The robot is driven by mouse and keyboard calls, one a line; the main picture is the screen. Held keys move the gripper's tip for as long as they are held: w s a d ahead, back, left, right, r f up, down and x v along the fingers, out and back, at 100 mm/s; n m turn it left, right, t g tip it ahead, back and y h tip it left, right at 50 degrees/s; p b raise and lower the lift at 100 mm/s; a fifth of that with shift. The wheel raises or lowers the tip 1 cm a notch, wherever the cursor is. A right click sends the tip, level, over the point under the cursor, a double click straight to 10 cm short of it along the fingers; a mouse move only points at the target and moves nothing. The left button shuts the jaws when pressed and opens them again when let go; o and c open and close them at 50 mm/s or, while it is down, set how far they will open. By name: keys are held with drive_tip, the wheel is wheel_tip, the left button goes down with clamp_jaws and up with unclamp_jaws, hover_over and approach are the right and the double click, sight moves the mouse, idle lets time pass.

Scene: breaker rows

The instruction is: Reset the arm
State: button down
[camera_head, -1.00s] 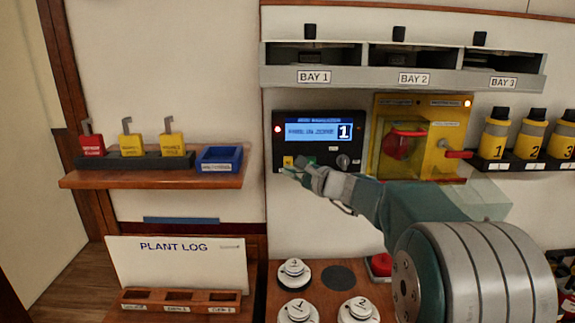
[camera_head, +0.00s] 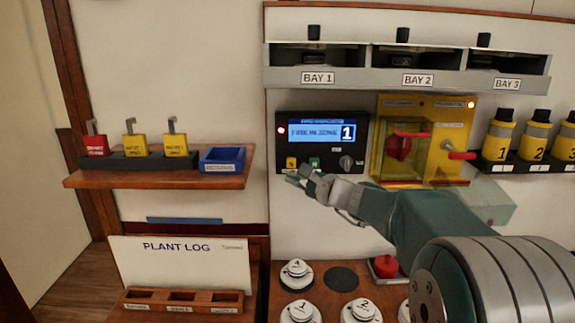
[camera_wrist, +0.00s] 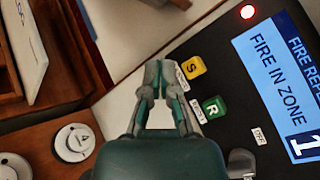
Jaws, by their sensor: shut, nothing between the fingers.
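My gripper (camera_head: 298,174) is shut and empty. It is in front of the lower left part of the black fire panel (camera_head: 362,131), just below its yellow and green buttons. In the wrist view the fingertips (camera_wrist: 160,68) point close to the yellow S button (camera_wrist: 193,67). The green R button (camera_wrist: 213,107) is just right of the fingers. I cannot tell whether the fingers touch the panel. The panel's blue screen (camera_head: 314,133) reads FIRE IN ZONE 1 in the wrist view (camera_wrist: 270,70), and a red light (camera_wrist: 248,12) is lit.
A yellow box with a red handle (camera_head: 405,147) is right of the panel. A shelf (camera_head: 150,182) at left holds padlock-like tags and a blue tray (camera_head: 222,158). White round detectors (camera_head: 297,272) and a red button (camera_head: 384,265) are below. Yellow bottles (camera_head: 502,135) stand at right.

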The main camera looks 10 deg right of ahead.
drive_tip(key=s+a+f+n+g+h, duration=0.1)
drive_tip(key=s+a+f+n+g, duration=0.2)
drive_tip(key=s, duration=0.4)
drive_tip(key=s+a+n+g, duration=0.2)
drive_tip(key=s+n, duration=0.2)
drive_tip(key=s, duration=0.2)
drive_tip(key=s+a+f+n+g+h, duration=0.1)
drive_tip(key=s+a+f+n+g, duration=0.2)
drive_tip(key=s, duration=0.4)
drive_tip(key=s+d+f+n+h, duration=0.3)
drive_tip(key=s+d+n, duration=0.1)
drive_tip(key=s, duration=0.4)
drive_tip(key=s+d+f+n+h, duration=0.2)
drive_tip(key=s+d+n+h, duration=0.2)
drive_tip(key=s, duration=0.4)
drive_tip(key=shift+f+n+g+h, duration=0.3)
drive_tip(key=shift+f+n, duration=0.1)
drive_tip(key=shift+n, duration=0.2)
